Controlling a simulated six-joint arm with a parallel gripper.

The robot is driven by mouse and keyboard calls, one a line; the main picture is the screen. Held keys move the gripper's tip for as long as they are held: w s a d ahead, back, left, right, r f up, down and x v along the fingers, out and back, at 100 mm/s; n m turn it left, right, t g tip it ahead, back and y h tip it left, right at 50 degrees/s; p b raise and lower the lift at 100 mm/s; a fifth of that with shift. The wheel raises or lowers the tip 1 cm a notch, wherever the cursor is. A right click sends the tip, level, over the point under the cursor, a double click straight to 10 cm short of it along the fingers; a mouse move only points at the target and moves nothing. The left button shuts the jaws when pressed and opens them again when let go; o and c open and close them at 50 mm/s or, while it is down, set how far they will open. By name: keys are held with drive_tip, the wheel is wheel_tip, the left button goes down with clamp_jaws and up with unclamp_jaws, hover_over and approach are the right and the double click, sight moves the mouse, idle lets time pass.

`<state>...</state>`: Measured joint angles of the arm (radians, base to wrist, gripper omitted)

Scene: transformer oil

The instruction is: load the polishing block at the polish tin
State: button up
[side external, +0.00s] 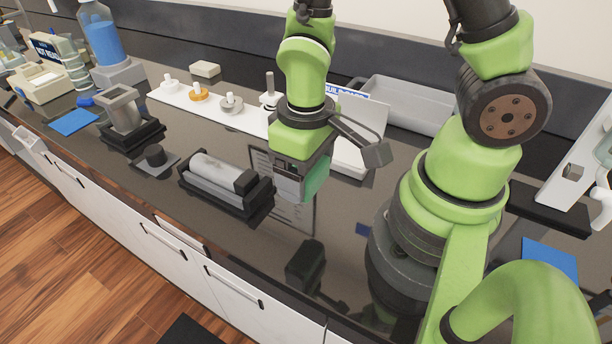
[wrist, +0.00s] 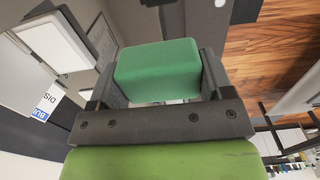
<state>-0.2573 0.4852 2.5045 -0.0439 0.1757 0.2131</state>
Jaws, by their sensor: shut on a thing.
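The polishing block is a green block (wrist: 158,70), clasped between the two dark fingers of my gripper (wrist: 160,84) in the wrist view. In the side view the green block (side external: 316,177) hangs below my gripper (side external: 300,172), over the dark counter, and is partly hidden by it. A pale shallow container with a raised panel (side external: 362,112) stands just behind and right of my gripper. It may be the polish tin, but I cannot tell for sure.
A roller unit (side external: 222,177) sits left of my gripper. A white strip (side external: 190,96) with several knobbed pieces lies behind it. A grey tray (side external: 408,103) stands at the back. A framed sheet (side external: 297,215) and a dark block (side external: 305,262) lie nearer the front.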

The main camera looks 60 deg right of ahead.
drive_tip(key=shift+o, duration=1)
drive_tip(key=shift+c, duration=0.6)
drive_tip(key=shift+w+d, duration=0.2)
drive_tip(key=shift+d, duration=0.15)
drive_tip(key=d+m, duration=0.3)
drive_tip(key=d, duration=0.3)
drive_tip(key=d+m, duration=0.3)
drive_tip(key=d, duration=0.3)
drive_tip(key=d+m, duration=0.2)
drive_tip(key=d, duration=0.4)
drive_tip(key=shift+w+f+m, duration=0.25)
drive_tip(key=shift+w+m, duration=0.15)
drive_tip(key=shift+s+d+f, duration=0.1)
drive_tip(key=shift+d, duration=0.05)
drive_tip(key=shift+f, duration=2.9)
